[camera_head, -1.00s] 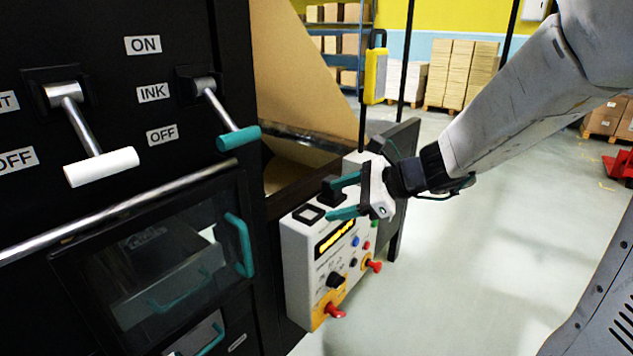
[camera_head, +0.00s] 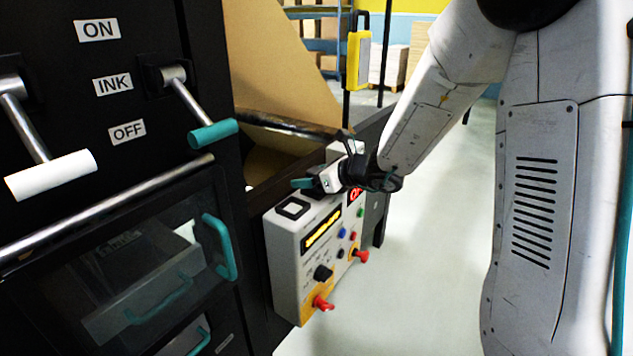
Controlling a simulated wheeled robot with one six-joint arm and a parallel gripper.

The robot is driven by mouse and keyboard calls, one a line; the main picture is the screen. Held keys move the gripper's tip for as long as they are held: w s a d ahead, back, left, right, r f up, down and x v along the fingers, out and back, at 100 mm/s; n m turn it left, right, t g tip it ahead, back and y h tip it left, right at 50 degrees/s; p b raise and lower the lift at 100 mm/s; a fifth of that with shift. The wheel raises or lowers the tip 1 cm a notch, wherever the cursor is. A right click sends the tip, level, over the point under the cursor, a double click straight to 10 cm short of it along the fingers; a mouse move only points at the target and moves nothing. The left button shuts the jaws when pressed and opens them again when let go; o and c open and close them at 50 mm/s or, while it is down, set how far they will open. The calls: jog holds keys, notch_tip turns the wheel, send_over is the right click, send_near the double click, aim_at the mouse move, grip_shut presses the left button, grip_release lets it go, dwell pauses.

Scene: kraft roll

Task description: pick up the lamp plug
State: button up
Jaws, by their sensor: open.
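My gripper (camera_head: 308,184) is above the top of the white control box (camera_head: 287,252), near its back edge. One teal finger shows clearly, pointing left; the other is mostly hidden by the gripper body. The jaws are open and nothing shows between them. A small dark piece (camera_head: 313,196) sits on the box top just under the finger, beside a square black-rimmed socket (camera_head: 293,208). I cannot tell whether this dark piece is the lamp plug; no other plug is clearly seen.
A black machine with an ink lever (camera_head: 212,134), a white-handled lever (camera_head: 50,175) and a teal-handled glass door (camera_head: 219,247) stands on the left. A brown paper sheet (camera_head: 275,70) rises behind the box. A yellow hanging control (camera_head: 357,60) is beyond. Floor at right is clear.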

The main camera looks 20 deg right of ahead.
jog(key=c, duration=1.1)
jog(key=shift+r, duration=0.1)
